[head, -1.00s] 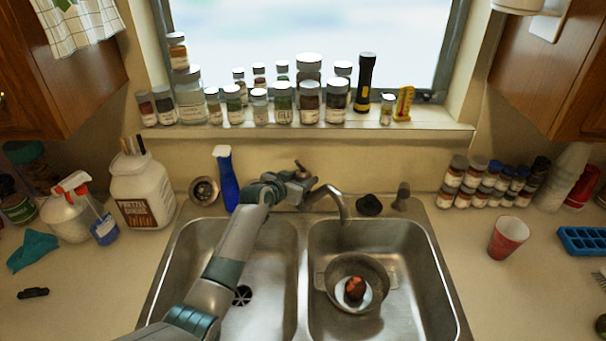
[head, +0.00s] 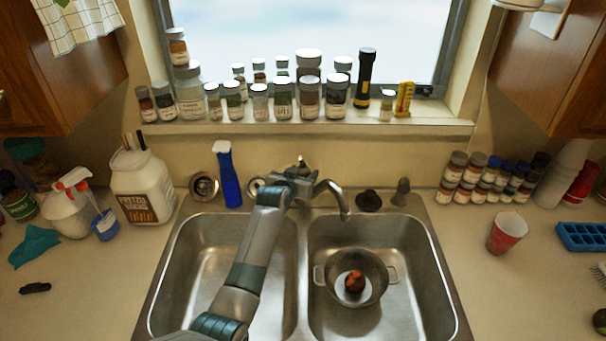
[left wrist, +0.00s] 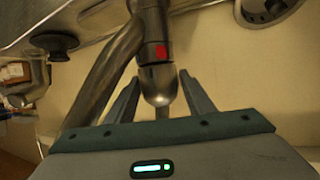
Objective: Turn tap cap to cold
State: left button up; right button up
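The metal tap's curved spout (head: 333,194) reaches over the divider and right basin of the sink. My left arm comes up over the left basin, and its gripper (head: 303,176) is at the tap base, mostly hidden by its own wrist. In the left wrist view, my left gripper (left wrist: 156,85) is open, with one finger on each side of the tap's rounded metal cap (left wrist: 157,84). A red mark (left wrist: 161,52) shows on the tap body by the cap. I cannot tell whether the fingers touch the cap. My right gripper is not in view.
A blue spray bottle (head: 228,178) stands left of the tap. A black stopper (head: 368,200) lies to its right. A pot (head: 375,290) holding a reddish object sits in the right basin. Jars line the windowsill (head: 420,120) above.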

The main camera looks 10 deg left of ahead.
pick_arm(q)
jog(key=shift+m+h, duration=0.7)
jog(key=shift+h, duration=0.1)
